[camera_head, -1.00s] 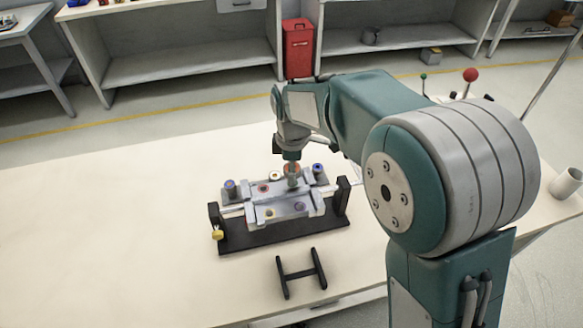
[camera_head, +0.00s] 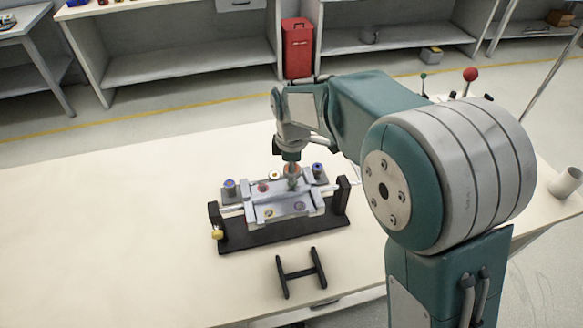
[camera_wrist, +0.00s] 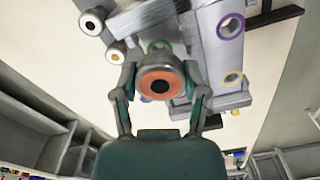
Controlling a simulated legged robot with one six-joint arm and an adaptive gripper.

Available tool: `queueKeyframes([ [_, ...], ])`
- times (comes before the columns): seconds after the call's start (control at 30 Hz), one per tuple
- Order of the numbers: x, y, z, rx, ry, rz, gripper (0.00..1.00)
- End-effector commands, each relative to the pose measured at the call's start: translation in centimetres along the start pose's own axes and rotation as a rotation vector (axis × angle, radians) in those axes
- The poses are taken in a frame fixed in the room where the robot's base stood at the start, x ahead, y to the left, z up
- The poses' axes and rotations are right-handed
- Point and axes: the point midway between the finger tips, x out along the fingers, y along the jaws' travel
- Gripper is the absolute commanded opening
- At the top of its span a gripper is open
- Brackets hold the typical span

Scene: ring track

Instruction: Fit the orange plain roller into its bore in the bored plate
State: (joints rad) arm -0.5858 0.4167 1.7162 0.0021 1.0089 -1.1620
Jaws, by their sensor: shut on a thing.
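My gripper (camera_wrist: 160,72) is shut on the orange roller (camera_wrist: 161,88), which shows a wide orange end face with a dark centre in the wrist view. In the head view my gripper (camera_head: 292,172) is over the back right part of the pale grey bored plate (camera_head: 287,208). The plate also fills the upper right of the wrist view (camera_wrist: 205,50), with a purple-ringed bore (camera_wrist: 230,27) and a yellow-ringed bore (camera_wrist: 232,77). The roller hides what lies behind it, so I cannot tell whether it has entered a bore.
Blue-topped rollers (camera_head: 230,186) stand at the plate's back corners. A black base (camera_head: 280,236) with upright ends carries the plate. A black H-shaped stand (camera_head: 301,273) lies in front. The table's left side (camera_head: 110,230) is clear.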

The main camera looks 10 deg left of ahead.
Motion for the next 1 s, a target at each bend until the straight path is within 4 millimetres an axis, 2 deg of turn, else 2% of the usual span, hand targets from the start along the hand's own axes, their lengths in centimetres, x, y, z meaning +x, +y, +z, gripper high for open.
queueKeyframes([
  [0.5, 1.1, 0.0, 0.0, 0.0, 0.0, 0.0, 0.02],
  [1.0, -0.6, 0.0, 0.0, 0.0, 0.0, 0.001, 0.02],
])
